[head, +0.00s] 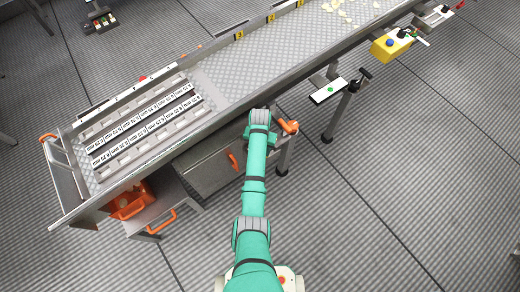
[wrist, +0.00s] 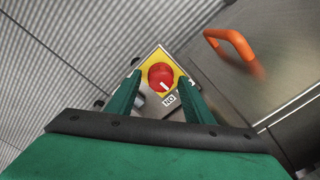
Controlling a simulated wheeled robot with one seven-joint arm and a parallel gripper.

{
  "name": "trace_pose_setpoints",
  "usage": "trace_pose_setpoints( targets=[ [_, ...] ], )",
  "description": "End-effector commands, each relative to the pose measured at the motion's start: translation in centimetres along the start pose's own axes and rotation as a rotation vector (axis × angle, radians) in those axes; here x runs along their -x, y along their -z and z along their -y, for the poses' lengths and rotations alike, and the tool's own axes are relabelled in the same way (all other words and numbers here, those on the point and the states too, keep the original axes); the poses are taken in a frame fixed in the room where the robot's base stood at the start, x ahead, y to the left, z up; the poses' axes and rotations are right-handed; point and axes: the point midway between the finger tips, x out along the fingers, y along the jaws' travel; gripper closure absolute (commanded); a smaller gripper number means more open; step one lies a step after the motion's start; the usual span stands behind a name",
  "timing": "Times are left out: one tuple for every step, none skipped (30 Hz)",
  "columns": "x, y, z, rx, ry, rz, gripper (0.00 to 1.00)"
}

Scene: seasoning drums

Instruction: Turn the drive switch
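The drive switch (wrist: 161,77) is a round red knob on a yellow plate (wrist: 149,62), seen in the wrist view. A short white mark on the knob lies at its lower edge, on the side of a small white label (wrist: 169,100) with the letters N and O. My gripper (wrist: 159,84) is open, one green finger on each side of the knob. I cannot tell whether the fingers touch it. In the head view my arm reaches up to the near edge of the conveyor. The switch and my fingertips are not visible there.
A metal cabinet with an orange handle (wrist: 232,46) stands right of the switch in the wrist view. In the head view, the long metal conveyor (head: 225,80) crosses beyond my arm. A yellow box (head: 390,45) sits at upper right. Floor at right is clear.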

Motion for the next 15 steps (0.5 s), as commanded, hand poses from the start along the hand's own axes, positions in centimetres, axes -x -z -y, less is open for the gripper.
trace_pose_setpoints(
  targets=[
    [0.0,0.0,0.0,0.0,0.0,0.0,0.53],
    [0.0,0.0,0.0,0.0,0.0,0.0,0.53],
    [0.0,0.0,0.0,0.0,0.0,0.0,0.53],
    [0.0,0.0,0.0,0.0,0.001,0.0,0.53],
    [0.0,0.0,0.0,0.0,0.001,-0.001,0.53],
    [0.1,0.0,0.0,0.0,0.001,-0.001,0.53],
    [0.2,0.0,0.0,0.0,0.001,-0.001,0.53],
    [0.3,0.1,0.0,0.0,0.001,-0.002,0.53],
    [0.7,0.1,0.1,0.0,0.001,-0.003,0.53],
    [1.0,0.1,0.1,-0.001,0.001,-0.004,0.53],
    [1.4,0.1,0.1,0.0,0.001,-0.003,0.53],
    [2.0,0.1,0.1,0.0,0.002,-0.004,0.53],
    [2.5,0.1,0.1,0.0,0.002,-0.005,0.53],
    [3.0,0.1,0.1,0.0,0.002,-0.004,0.53],
    [3.8,0.1,0.1,-0.001,0.002,-0.005,0.53]
  ],
)
